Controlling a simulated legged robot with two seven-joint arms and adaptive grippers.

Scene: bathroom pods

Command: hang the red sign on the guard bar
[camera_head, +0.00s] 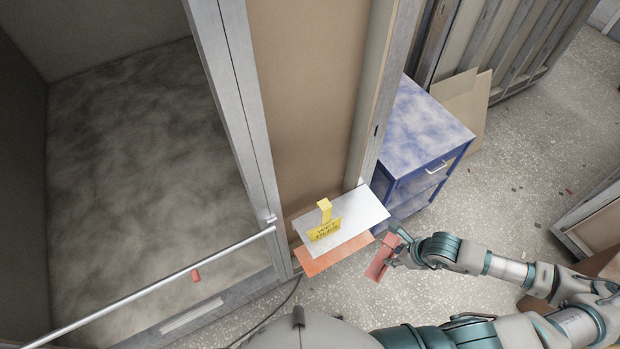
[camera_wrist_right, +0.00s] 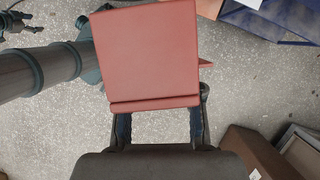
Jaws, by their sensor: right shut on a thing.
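The red sign (camera_head: 380,259) is in my right gripper (camera_head: 392,252), to the right of the shelf and apart from the guard bar (camera_head: 150,290). In the right wrist view the red sign (camera_wrist_right: 150,55) is a flat square panel with a ridge along its near edge. The right gripper (camera_wrist_right: 160,112) is shut on it, with a dark finger at each side. The guard bar is a pale metal rail across the open pod at left, with a small red piece (camera_head: 196,275) on it. My left gripper (camera_wrist_right: 18,22) appears small at the wrist view's upper left; its jaws are unclear.
A white shelf (camera_head: 365,205) bears a yellow sign (camera_head: 325,225), with an orange-red panel (camera_head: 318,262) below. A blue cabinet (camera_head: 425,125) stands behind. A pod post (camera_head: 240,105) rises at the bar's right end. The speckled floor right of the cabinet is mostly clear.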

